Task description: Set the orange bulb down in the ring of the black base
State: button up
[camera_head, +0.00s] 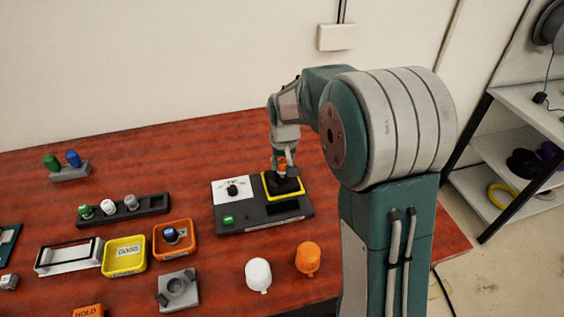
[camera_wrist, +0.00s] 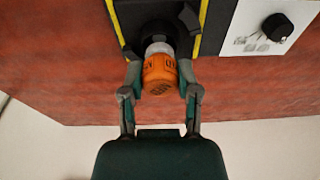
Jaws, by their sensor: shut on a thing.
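The orange bulb (camera_head: 283,162) is in my gripper (camera_head: 284,168), over the black base on the dark panel. In the wrist view my gripper (camera_wrist: 161,74) has one finger on each side of the orange bulb (camera_wrist: 160,76), shut on it. The bulb's pale collar points at the black base (camera_wrist: 157,33) and overlaps its ring in the picture. I cannot tell whether it touches or is inside the ring. The black base (camera_head: 286,187) stands inside a yellow-edged square. The bulb hides part of the ring in the wrist view.
A white plate with a black knob (camera_head: 232,189) lies left of the base. White (camera_head: 258,275) and orange (camera_head: 308,258) caps stand in front. Yellow (camera_head: 124,257) and orange (camera_head: 174,240) trays and a black rack (camera_head: 153,205) stand left. The wall is close behind.

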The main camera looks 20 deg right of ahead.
jog(key=shift+f, duration=0.95)
dwell(1.0)
jog(key=o, duration=1.1)
jog(key=shift+c, duration=0.2)
jog(key=shift+o, duration=1.3)
jog(key=shift+r, duration=2.9)
